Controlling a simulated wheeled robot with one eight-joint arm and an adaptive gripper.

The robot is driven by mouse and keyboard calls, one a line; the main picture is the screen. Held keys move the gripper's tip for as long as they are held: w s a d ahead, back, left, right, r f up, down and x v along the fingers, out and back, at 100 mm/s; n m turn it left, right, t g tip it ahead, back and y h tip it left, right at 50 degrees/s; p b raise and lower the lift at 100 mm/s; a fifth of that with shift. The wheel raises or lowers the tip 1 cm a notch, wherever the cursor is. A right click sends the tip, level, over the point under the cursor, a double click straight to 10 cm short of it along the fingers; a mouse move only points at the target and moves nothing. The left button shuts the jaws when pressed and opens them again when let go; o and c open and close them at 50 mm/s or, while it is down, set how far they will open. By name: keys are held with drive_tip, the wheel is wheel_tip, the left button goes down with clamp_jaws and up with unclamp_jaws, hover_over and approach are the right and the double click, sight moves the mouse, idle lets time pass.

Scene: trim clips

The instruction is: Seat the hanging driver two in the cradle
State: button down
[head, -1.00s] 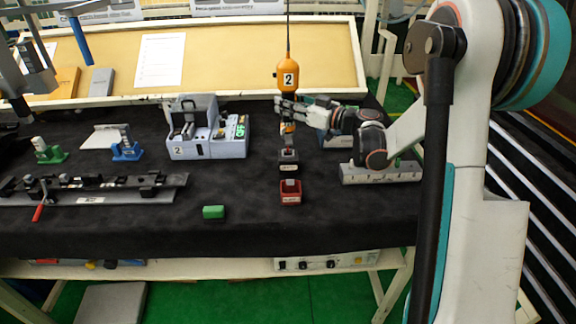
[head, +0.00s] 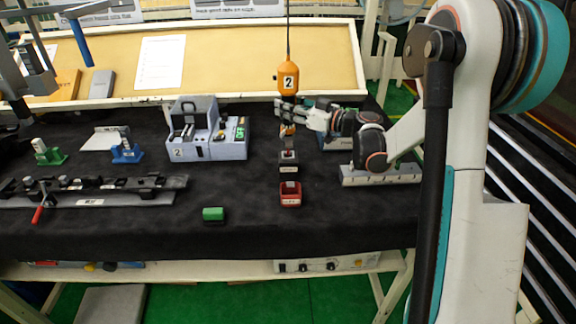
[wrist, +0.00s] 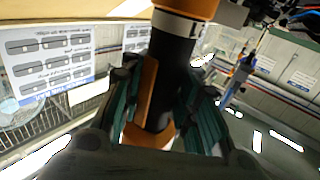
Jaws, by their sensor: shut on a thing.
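Driver two (head: 290,79), with an orange top and a "2" label, hangs upright from a dark cable. My gripper (head: 291,110) is shut around its dark body, below the orange top. The wrist view shows the black body of the driver (wrist: 174,60) between the green-edged fingers of my gripper (wrist: 160,105). The driver's lower end is above or just behind a small black bin; I cannot tell whether they touch. A grey fixture (head: 221,150) with a "2" label, which looks like the cradle, stands left of the driver, apart from it.
A green block (head: 213,214) lies front left. A long dark rail (head: 120,190) and green and blue clamps (head: 126,152) are at left.

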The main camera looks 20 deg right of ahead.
sight(293, 125)
drive_tip(key=shift+f+b, duration=2.1)
drive_tip(key=shift+f, duration=0.8)
idle(1.5)
drive_tip(key=c, duration=1.2)
unclamp_jaws()
drive_tip(key=shift+o, duration=0.2)
drive_tip(key=o, duration=1)
drive_tip(key=shift+c, duration=0.2)
drive_tip(key=r+v, duration=0.2)
drive_tip(key=v, duration=0.8)
drive_tip(key=shift+p, duration=0.4)
